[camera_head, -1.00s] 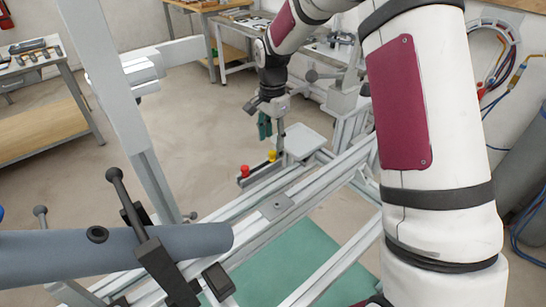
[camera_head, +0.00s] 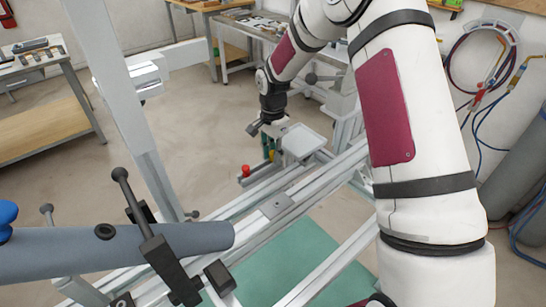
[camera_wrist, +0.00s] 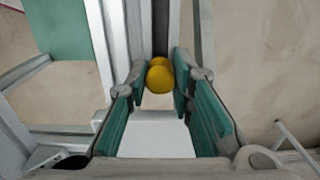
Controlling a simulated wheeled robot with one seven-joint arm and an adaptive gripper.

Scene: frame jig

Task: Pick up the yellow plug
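The yellow plug (camera_wrist: 160,77) shows in the wrist view as a yellow knob with a rounded end, standing in a dark narrow rail. My gripper (camera_wrist: 161,80) is open, its two green-padded fingers on either side of the plug. I cannot tell whether either fingertip touches it. In the head view my gripper (camera_head: 268,153) is low over the rail, and only a sliver of yellow shows there.
A red plug (camera_head: 246,170) stands near the left end of the rail (camera_head: 262,174). A pale flat plate (camera_head: 300,143) lies right beside my gripper. Metal frame beams (camera_head: 275,208) run below, and a grey tube (camera_head: 120,252) with clamps lies in the left foreground.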

